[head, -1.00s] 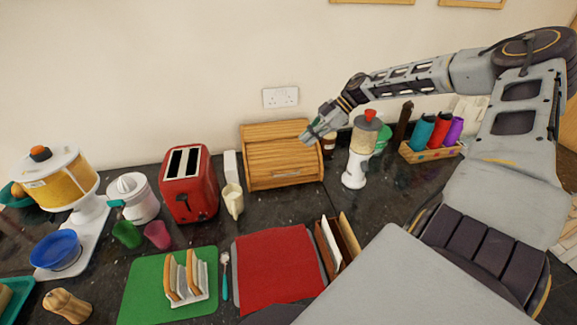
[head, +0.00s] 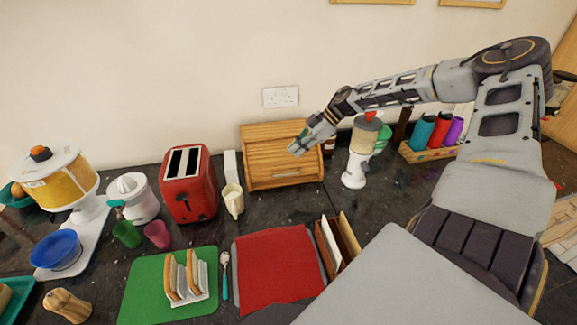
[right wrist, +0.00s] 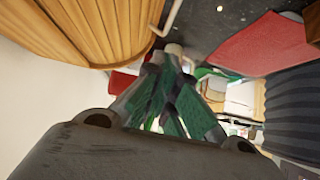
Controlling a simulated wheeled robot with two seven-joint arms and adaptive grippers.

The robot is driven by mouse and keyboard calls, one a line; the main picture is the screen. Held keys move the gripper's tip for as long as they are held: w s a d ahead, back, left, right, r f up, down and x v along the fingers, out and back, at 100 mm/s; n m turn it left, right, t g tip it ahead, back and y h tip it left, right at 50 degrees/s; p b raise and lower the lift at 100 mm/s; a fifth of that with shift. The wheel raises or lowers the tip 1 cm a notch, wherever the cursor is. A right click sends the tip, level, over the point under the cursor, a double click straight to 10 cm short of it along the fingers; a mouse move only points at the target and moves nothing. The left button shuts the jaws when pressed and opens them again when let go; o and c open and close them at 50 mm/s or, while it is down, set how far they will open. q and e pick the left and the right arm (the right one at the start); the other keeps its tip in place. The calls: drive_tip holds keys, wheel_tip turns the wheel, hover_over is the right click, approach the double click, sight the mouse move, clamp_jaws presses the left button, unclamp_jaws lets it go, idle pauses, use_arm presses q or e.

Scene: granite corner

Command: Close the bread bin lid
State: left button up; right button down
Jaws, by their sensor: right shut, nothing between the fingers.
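The wooden bread bin (head: 265,135) stands against the back wall. Its slatted lid (head: 262,165) appears rolled down over the front, with a pale handle (head: 286,174) low on it. My right gripper (head: 294,150) is in front of the bin's upper right part, fingers together and empty; it hides part of the slats. I cannot tell whether it touches the lid. In the right wrist view the slats (right wrist: 95,30) fill the upper left, beside the green-padded fingers (right wrist: 168,100). My left gripper is not in view.
A red toaster (head: 188,185) and a cream jug (head: 233,200) stand left of the bin. A white blender (head: 358,160) stands right of it, under my right forearm. A red mat (head: 278,265) lies in front. Dark worktop is bare just before the bin.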

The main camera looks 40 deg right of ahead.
sight(289, 165)
drive_tip(key=shift+x, duration=2.3)
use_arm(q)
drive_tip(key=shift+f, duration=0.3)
use_arm(e)
drive_tip(key=shift+f, duration=1.9)
use_arm(q)
drive_tip(key=shift+b, duration=0.3)
use_arm(e)
drive_tip(key=shift+s, duration=0.1)
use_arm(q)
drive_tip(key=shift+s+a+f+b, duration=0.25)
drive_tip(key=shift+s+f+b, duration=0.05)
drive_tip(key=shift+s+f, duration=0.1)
use_arm(e)
drive_tip(key=shift+s+a+f+n+t+h, duration=0.15)
drive_tip(key=shift+s+f+t, duration=0.15)
drive_tip(key=shift+f, duration=0.25)
drive_tip(key=shift+s+a+f+n+t+h, duration=0.1)
drive_tip(key=shift+s+a+f+n+t, duration=0.15)
drive_tip(key=shift+f, duration=0.3)
drive_tip(key=shift+s+a+f+n+t+h, duration=0.15)
drive_tip(key=shift+s+f+t, duration=0.2)
drive_tip(key=shift+f, duration=0.2)
drive_tip(key=shift+d, duration=0.1)
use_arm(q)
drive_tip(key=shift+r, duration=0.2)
